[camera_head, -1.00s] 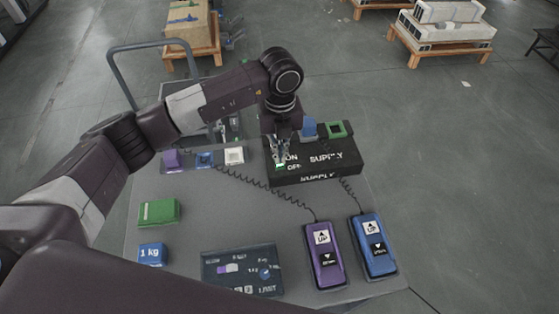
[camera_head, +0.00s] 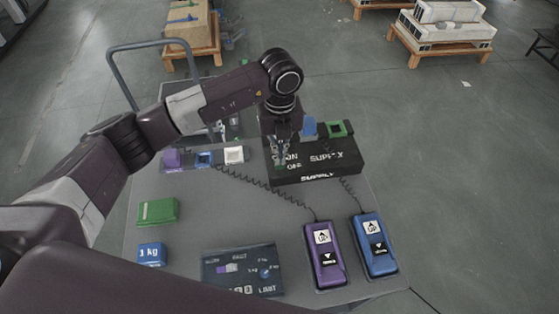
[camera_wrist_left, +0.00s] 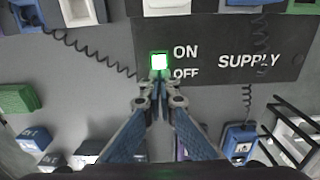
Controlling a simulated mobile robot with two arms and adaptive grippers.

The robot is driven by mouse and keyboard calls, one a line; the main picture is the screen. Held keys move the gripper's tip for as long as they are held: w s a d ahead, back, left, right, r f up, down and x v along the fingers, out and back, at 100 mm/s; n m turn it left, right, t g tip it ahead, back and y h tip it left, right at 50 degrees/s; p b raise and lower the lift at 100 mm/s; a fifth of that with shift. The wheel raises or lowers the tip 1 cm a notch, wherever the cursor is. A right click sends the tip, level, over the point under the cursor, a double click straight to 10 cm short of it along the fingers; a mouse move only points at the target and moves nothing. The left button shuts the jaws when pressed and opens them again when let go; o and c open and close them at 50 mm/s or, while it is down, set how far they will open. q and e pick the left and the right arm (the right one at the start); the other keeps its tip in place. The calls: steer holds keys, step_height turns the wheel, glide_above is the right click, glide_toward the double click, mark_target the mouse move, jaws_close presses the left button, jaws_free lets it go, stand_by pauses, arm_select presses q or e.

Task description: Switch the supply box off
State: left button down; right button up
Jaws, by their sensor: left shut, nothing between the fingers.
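The black supply box (camera_head: 335,165) stands at the back of the grey table top, marked SUPPLY, ON and OFF. In the left wrist view, its switch (camera_wrist_left: 160,61) is a bright white square with a green glowing edge, beside the ON and OFF words on the box face (camera_wrist_left: 218,35). My left gripper (camera_head: 280,160) is shut and empty at the left end of the box. In the left wrist view its fingertips (camera_wrist_left: 160,80) are just below the lit switch; I cannot tell whether they touch it. In the head view the fingers hide the switch. My right gripper is not in view.
Purple (camera_head: 324,255) and blue (camera_head: 374,245) UP/DOWN handsets lie at the front right, with coiled cords. A dark control panel (camera_head: 241,270), a green block (camera_head: 158,212) and a blue 1 kg block (camera_head: 152,254) are at the front and left.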

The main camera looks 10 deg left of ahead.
arm_select(q)
steer(key=shift+f+b, duration=0.65)
steer(key=shift+f, duration=0.3)
steer(key=shift+s+r, duration=0.1)
steer(key=shift+r, duration=0.1)
steer(key=shift+r+p, duration=0.75)
steer(key=shift+r, duration=0.15)
steer(key=shift+r+p, duration=1.35)
steer(key=shift+r, duration=1.15)
steer(key=shift+f, duration=0.1)
